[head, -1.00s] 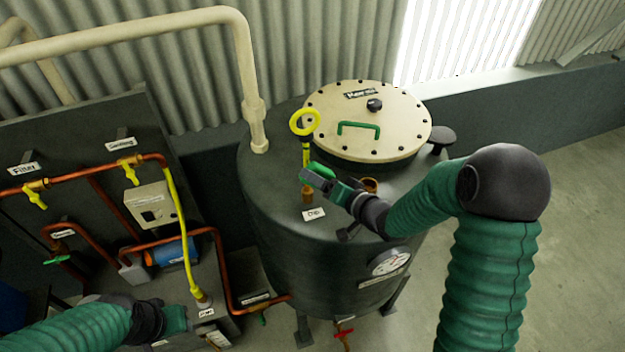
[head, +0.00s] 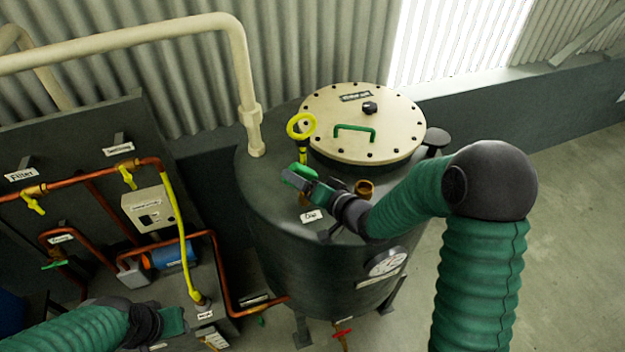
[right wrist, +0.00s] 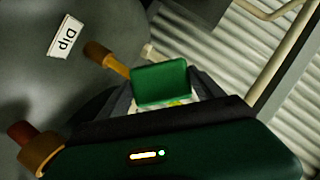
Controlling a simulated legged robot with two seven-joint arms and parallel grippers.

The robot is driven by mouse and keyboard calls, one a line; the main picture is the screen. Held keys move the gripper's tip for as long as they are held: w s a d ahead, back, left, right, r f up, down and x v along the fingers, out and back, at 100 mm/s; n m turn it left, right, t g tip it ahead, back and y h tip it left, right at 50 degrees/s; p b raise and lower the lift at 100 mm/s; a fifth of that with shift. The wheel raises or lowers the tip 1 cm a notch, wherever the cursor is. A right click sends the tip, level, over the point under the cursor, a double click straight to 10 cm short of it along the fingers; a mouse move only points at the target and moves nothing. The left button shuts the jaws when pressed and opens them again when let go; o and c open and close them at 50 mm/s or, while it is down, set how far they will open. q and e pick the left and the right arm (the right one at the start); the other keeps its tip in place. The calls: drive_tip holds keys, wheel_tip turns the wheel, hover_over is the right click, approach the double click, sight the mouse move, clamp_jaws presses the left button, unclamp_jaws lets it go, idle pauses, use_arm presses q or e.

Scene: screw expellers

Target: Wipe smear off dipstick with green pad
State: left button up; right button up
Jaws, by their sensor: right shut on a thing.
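The dipstick (head: 301,127) stands upright on the tank top, with a yellow ring handle and yellow stem. Its lower part is hidden behind my right gripper and the pad. My right gripper (head: 303,181) is shut on the green pad (head: 294,179), which overlaps the stem's line in the head view; I cannot tell if they touch. In the right wrist view the pad (right wrist: 160,80) sits between the fingers, beside a brass dip tube (right wrist: 107,58). A small yellow spot shows below the pad. No smear can be made out. My left gripper (head: 173,322) is low at left, its jaws unclear.
The tank (head: 265,205) carries a cream bolted lid (head: 330,110) with a green handle, a "Dip" label (head: 312,216), a brass fitting (head: 365,188) and a gauge (head: 387,263). Copper pipes and a yellow hose (head: 180,235) stand at left. Floor at right is open.

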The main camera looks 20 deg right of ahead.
drive_tip(key=shift+w+a+r+p, duration=0.1)
drive_tip(key=shift+a+r+p, duration=0.1)
drive_tip(key=shift+r+p, duration=1.05)
drive_tip(key=d+p, duration=0.1)
drive_tip(key=d, duration=0.3)
drive_tip(key=shift+d+f, duration=0.1)
drive_tip(key=s, duration=0.6)
drive_tip(key=shift+d, duration=0.1)
